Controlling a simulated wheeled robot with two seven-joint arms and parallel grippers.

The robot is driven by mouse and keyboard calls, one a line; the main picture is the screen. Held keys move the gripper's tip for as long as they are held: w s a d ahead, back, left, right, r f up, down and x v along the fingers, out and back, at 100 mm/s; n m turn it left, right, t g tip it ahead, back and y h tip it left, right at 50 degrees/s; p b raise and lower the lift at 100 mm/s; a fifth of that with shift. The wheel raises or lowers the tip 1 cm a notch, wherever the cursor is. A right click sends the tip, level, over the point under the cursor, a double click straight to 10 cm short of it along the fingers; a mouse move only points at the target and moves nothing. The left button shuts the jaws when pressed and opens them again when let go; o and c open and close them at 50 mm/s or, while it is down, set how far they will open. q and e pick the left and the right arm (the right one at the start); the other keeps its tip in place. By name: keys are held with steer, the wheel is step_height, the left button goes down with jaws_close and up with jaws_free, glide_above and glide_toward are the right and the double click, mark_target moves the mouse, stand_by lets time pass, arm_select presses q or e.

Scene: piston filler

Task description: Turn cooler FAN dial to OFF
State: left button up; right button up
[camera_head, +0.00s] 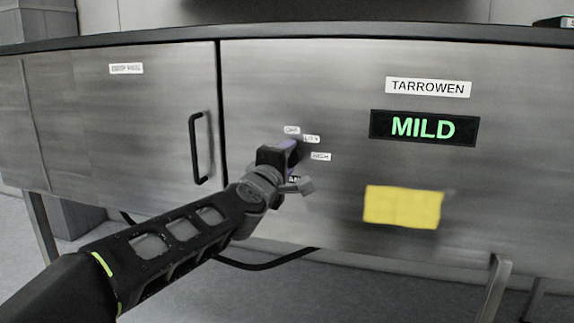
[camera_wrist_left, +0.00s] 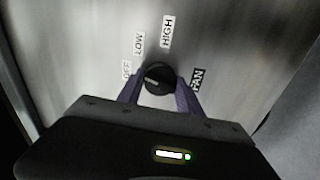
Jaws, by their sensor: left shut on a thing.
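The FAN dial (camera_wrist_left: 158,78) is a small black round knob on the steel panel. A short pale mark shows on its left side in the left wrist view, roughly on the side of the OFF label (camera_wrist_left: 127,70). The LOW label (camera_wrist_left: 139,44), HIGH label (camera_wrist_left: 167,31) and FAN label (camera_wrist_left: 197,79) stand around it. My left gripper (camera_wrist_left: 160,90) has its purple fingers on either side of the dial and is shut on it. In the head view my left gripper (camera_head: 292,150) hides the dial and part of the FAN label. My right gripper is not in view.
A cabinet door with a black handle (camera_head: 198,148) is left of my gripper. Right of it are a TARROWEN label (camera_head: 428,87), a display reading MILD (camera_head: 424,128) and a yellow note (camera_head: 402,207). Cables hang under the cabinet.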

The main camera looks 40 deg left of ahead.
arm_select(q)
steer(key=shift+n+b, duration=0.45)
steer(key=shift+n, duration=1.45)
steer(key=o, duration=1.4)
steer(key=shift+c, duration=0.2)
steer(key=v, duration=0.7)
steer(key=shift+s+d+p, duration=0.15)
steer(key=shift+s+p, duration=0.2)
steer(key=shift+p, duration=0.1)
